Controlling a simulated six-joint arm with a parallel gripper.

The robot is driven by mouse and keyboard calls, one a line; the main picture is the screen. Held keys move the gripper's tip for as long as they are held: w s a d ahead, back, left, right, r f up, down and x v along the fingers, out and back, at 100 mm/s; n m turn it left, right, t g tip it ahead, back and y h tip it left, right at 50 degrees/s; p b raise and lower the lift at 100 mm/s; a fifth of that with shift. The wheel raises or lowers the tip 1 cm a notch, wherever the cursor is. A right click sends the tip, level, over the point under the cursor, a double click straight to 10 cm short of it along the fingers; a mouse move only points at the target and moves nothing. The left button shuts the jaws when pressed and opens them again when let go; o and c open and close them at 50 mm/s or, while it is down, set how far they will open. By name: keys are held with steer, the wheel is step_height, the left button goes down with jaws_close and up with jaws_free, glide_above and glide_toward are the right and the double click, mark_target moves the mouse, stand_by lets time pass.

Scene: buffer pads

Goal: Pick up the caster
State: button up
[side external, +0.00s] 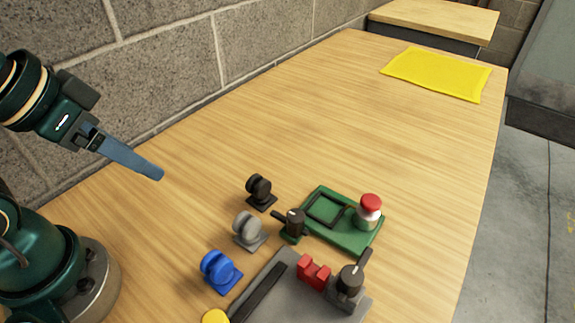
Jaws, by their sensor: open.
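Three caster-shaped pieces stand upright on flat bases on the wooden table, spaced apart in a row: a black one (259,191), a grey one (248,230) and a blue one (219,271). Which one is meant by the caster cannot be told from this view. My gripper (156,173) is at the left, raised above the table, to the left of and above the row in the picture. It is open, touches none of the three, and shows no object in it. The gap between its fingers is hidden by the side-on angle.
A green plate (333,237) with a red-topped button (369,209) is right of the row. A black-handled lever piece (293,224) is beside it. A grey plate (262,317) with a red block (313,273) and black-handled lever (350,281) is in front. A yellow pad (437,74) lies far back.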

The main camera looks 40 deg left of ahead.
steer(key=n+g, duration=0.1)
steer(key=g, duration=0.3)
glide_above(247, 218)
steer(key=w+a, duration=0.1)
steer(key=a, duration=0.2)
step_height(247, 218, down, 5)
steer(key=shift+m+g, duration=0.4)
steer(key=shift+g, duration=0.3)
steer(key=d+f, duration=0.1)
steer(key=f, duration=0.1)
steer(key=d+f, duration=0.1)
steer(key=f, duration=0.1)
steer(key=shift+s+d, duration=0.2)
steer(key=shift+d, duration=0.15)
steer(key=shift+s+d+f, duration=0.15)
steer(key=shift+s+f, duration=0.15)
steer(key=shift+f, duration=2.6)
